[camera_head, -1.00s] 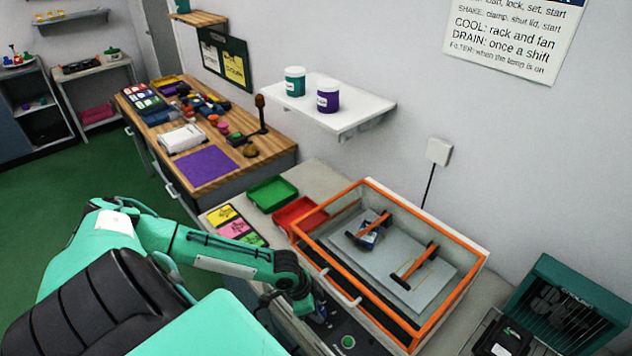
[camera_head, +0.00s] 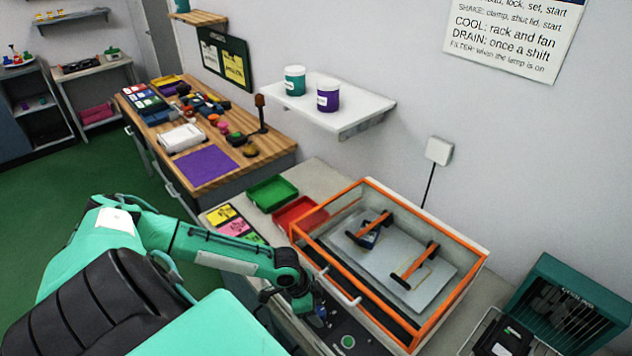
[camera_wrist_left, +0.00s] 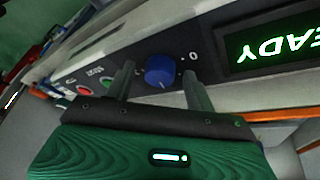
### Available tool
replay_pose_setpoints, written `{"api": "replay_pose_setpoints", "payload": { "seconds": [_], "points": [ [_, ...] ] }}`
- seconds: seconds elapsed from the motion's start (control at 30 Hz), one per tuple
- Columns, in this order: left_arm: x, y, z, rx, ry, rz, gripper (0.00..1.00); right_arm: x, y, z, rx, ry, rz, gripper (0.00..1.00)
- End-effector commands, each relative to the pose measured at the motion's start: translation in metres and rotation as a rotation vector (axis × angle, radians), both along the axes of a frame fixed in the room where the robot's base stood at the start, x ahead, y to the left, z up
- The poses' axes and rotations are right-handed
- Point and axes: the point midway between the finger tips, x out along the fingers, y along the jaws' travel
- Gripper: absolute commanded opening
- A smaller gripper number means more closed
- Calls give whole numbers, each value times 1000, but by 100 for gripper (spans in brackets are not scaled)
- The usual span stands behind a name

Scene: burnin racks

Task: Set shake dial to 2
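The blue shake dial (camera_wrist_left: 160,70) sits on the dark front panel (camera_wrist_left: 95,75) of the shaker, with a white 0 printed beside it. Its pointer setting is too unclear to read. My left gripper (camera_wrist_left: 159,80) is open, with one finger on either side of the dial in the left wrist view; I cannot tell whether they touch it. In the head view my left gripper (camera_head: 312,312) is low over the front panel, partly hidden by its arm. The shaker (camera_head: 440,318) has an orange-framed clear lid. My right gripper is not in view.
A lit green display (camera_wrist_left: 270,45) partly shows READY, upside down. Green (camera_wrist_left: 101,58) and red (camera_wrist_left: 84,89) buttons are on the panel. The lid handle (camera_head: 340,288) juts out near my gripper. Red (camera_head: 300,214) and green (camera_head: 272,193) trays stand left of the shaker.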

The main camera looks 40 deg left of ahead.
Motion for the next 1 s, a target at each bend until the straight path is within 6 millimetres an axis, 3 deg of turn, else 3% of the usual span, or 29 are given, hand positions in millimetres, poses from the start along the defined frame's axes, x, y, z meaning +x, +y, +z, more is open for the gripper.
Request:
{"api": "replay_pose_setpoints", "payload": {
  "seconds": [0.37, 1.0],
  "points": [
    [-3, 6, 13, 1, -2, 1, 55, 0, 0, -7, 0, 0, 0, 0],
    [-26, 36, 102, 3, -1, 0, 55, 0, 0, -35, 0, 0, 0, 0]
  ]
}}
